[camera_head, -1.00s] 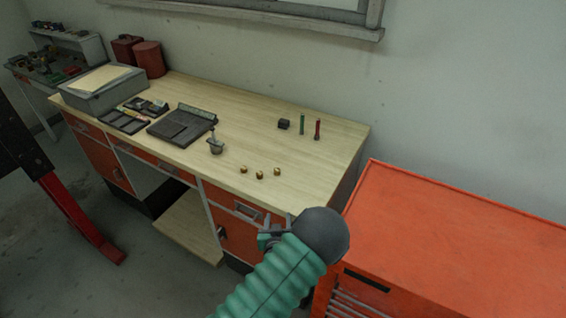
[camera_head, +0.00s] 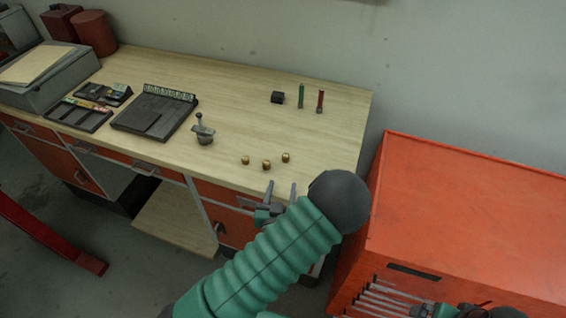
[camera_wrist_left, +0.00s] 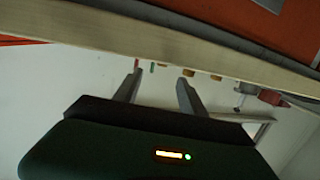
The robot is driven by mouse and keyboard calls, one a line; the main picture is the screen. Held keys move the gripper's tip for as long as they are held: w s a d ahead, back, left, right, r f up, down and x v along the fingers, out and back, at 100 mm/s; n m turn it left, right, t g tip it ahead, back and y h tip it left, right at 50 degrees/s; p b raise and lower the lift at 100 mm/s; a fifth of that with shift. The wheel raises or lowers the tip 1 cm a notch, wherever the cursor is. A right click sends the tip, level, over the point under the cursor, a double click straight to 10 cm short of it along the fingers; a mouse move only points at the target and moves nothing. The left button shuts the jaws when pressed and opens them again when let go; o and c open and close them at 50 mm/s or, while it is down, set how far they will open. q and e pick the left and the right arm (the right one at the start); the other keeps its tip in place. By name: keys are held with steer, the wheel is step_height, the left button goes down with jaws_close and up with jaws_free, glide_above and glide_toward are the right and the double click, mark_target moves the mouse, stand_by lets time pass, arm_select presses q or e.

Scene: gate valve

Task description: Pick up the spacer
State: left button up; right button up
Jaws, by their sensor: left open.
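Three small brass pieces stand on the wooden workbench: a left one (camera_head: 245,160), a middle one (camera_head: 266,165) and a right one (camera_head: 286,157). I cannot tell for sure which is the spacer. My left gripper (camera_head: 281,184) is open and empty at the bench's front edge, just in front of the brass pieces and apart from them. In the left wrist view its two fingers (camera_wrist_left: 160,77) point at the bench edge, and brass bits (camera_wrist_left: 188,72) show partly beyond it. Part of my right arm shows at the lower right; its fingers are unclear.
The workbench (camera_head: 225,85) has a small grey valve-like part (camera_head: 203,130), a black block (camera_head: 278,97), a green cylinder (camera_head: 301,96) and a red cylinder (camera_head: 320,101). Dark trays (camera_head: 155,112) lie left. An orange cabinet (camera_head: 470,215) stands right.

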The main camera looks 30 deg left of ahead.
mark_target(284, 160)
arm_select(q)
steer(key=shift+w+d+f+b, duration=0.1)
steer(key=shift+w+f+b, duration=0.2)
steer(key=shift+w+b, duration=0.4)
steer(key=w+p, duration=0.1)
steer(key=w, duration=0.1)
steer(key=w+a+p, duration=0.1)
steer(key=shift+w+r, duration=0.2)
steer(key=shift+w, duration=0.2)
steer(key=w+a, duration=0.1)
steer(key=a, duration=0.1)
steer(key=w+a+p, duration=0.1)
steer(key=w+a, duration=0.1)
steer(key=w+a+f, duration=0.1)
steer(key=w+a, duration=0.1)
steer(key=shift+p, duration=0.4)
steer(key=shift+w+d, duration=0.2)
steer(key=shift+w, duration=0.1)
steer(key=shift+d, duration=0.6)
steer(key=shift+d+r, duration=0.1)
steer(key=shift+r, duration=0.05)
steer(key=shift+c, duration=2.1)
steer(key=shift+a+f, duration=0.25)
steer(key=shift+a, duration=0.35)
jaws_close()
arm_select(e)
steer(key=shift+d+r, duration=0.25)
steer(key=shift+d, duration=0.05)
